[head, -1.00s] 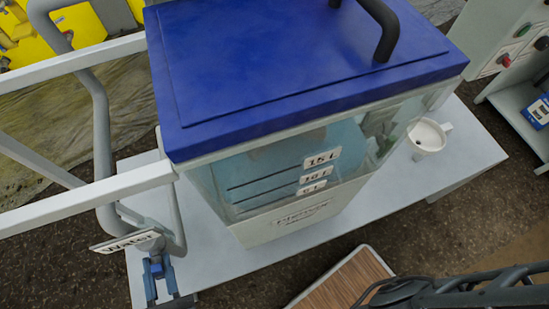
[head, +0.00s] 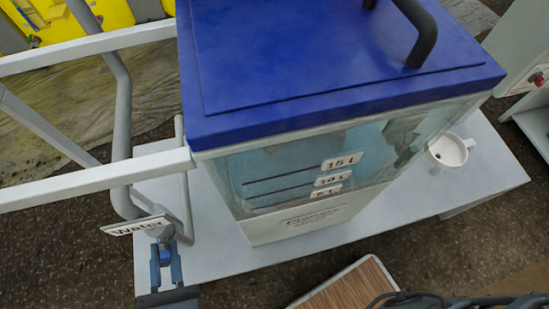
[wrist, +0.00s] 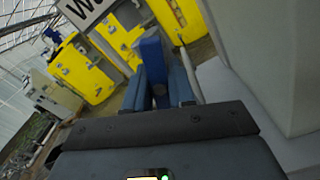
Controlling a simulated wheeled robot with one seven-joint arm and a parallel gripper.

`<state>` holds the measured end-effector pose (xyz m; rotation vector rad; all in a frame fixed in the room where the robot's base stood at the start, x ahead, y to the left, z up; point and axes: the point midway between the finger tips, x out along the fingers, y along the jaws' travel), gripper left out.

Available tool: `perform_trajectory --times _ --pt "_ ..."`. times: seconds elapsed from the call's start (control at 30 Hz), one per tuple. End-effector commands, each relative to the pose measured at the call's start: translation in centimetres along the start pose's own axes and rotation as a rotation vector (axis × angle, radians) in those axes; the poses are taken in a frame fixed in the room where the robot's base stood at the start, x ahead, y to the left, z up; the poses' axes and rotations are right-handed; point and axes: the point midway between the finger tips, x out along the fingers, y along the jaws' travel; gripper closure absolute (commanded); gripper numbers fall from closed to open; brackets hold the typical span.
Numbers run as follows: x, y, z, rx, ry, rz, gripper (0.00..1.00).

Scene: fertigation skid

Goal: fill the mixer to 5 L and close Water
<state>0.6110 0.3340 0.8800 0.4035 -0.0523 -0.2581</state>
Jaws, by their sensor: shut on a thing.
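The mixer is a clear-walled tank (head: 225,180) with a blue lid (head: 330,70). Marks for 15 L (head: 342,161), 10 L (head: 332,178) and 5 L (head: 326,191) show on its front; I cannot make out a clear liquid line. The Water sign (head: 136,225) hangs at the pipe left of the tank, and part of it shows in the wrist view (wrist: 85,10). Below it, my gripper (head: 166,262) is shut on the blue Water valve handle (wrist: 152,52), which stands between both fingers. My fingers partly hide the handle.
A white bench (head: 400,215) carries the tank and a white cup (head: 450,152) at its right. Pale frame rails (head: 90,180) and a grey pipe (head: 122,130) stand close left of the tank. A wood-topped surface (head: 350,288) is in front. Yellow containers (wrist: 90,65) stand behind.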

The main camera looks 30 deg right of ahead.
Motion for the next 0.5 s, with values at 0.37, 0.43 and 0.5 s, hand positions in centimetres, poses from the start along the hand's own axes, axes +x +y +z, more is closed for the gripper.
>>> perform_trajectory --times 0.37,0.43,0.5 --pt "-0.06 -0.44 -0.86 0.588 0.002 -0.001 1.0" --pt "-0.06 -0.35 -0.69 0.661 0.002 -0.001 1.0" --pt "-0.07 -0.27 -0.51 0.704 0.002 -0.001 1.0"
